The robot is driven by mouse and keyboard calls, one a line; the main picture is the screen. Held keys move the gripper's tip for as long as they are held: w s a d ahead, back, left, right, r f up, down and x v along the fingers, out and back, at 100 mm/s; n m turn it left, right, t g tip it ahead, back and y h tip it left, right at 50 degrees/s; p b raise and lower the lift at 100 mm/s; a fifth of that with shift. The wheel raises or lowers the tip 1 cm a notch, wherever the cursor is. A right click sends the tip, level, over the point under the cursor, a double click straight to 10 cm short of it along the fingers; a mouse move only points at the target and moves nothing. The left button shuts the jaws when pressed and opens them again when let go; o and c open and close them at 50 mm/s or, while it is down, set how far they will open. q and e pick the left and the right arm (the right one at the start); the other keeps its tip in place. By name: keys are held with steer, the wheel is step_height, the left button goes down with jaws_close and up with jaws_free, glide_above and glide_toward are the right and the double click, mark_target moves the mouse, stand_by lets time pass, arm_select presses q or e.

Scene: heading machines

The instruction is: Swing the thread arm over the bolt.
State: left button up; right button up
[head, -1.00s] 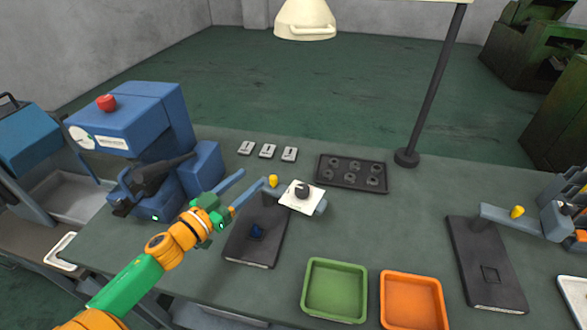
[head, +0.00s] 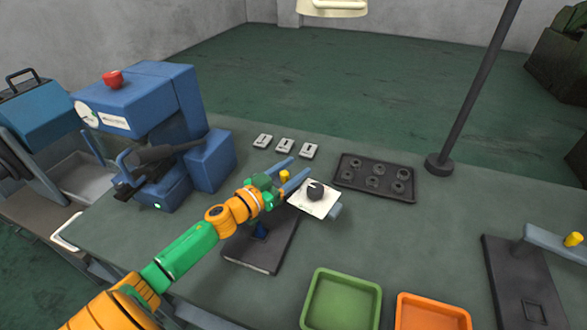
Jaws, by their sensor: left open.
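A gauge station with a dark base plate (head: 248,255) stands on the bench. A small blue piece (head: 260,230), possibly the bolt, sits on the plate, partly behind my arm. A grey-blue swing arm (head: 335,211) carries a white card with a black dial (head: 316,190) and a yellow knob (head: 284,175). My left gripper (head: 301,167) is open, its two blue fingers on either side of the yellow knob in this view. I cannot tell whether they touch it. The arm points right, away from the blue piece. My right gripper is not in view.
A second station with a grey-blue arm (head: 552,241) and yellow knob stands at right. A green tray (head: 342,315) and an orange tray (head: 433,312) lie in front. A black tray with several round pieces (head: 375,176), a lamp post (head: 475,90) and a blue machine (head: 165,115) stand farther back.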

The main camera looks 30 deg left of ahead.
arm_select(q)
jaws_close()
stand_by(1.5)
